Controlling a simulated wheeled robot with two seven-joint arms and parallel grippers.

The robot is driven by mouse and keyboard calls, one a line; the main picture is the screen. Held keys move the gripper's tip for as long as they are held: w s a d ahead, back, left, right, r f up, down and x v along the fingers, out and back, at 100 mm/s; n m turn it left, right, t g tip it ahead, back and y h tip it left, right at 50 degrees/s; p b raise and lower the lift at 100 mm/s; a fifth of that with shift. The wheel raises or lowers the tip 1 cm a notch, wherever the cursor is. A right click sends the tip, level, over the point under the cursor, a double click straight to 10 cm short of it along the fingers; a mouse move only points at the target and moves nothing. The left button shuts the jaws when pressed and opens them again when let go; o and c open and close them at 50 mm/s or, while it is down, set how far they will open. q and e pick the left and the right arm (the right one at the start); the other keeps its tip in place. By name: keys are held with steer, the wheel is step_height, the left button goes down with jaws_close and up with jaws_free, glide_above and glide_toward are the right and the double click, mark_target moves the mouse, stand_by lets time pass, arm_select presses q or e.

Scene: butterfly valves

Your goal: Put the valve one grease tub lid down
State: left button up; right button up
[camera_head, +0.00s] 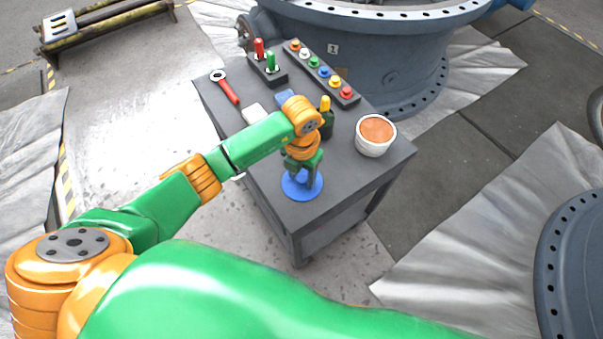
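The blue round lid (290,190) lies flat at the near end of the grey cart top, on it or just above it; I cannot tell which. My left gripper (302,180) points down over the middle of the lid, with its fingertips at the lid. The fingers hide the lid's centre, so I cannot tell whether they are closed on it. The white grease tub (374,149) stands at the cart's right edge, uncovered, showing orange-brown grease. My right gripper is not in view.
The grey cart (340,185) also holds a red wrench (225,87), a rack with red and green handles (266,68), a strip of coloured knobs (322,72) and a yellow-topped item (325,104). A large valve body (350,40) stands behind. The cart's front right is bare.

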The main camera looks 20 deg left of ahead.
mark_target(301, 179)
arm_select(q)
steer(key=shift+o, duration=0.2)
steer(key=shift+r, duration=0.55)
step_height(301, 179, up, 11)
steer(key=p, duration=0.1)
steer(key=shift+r, duration=0.1)
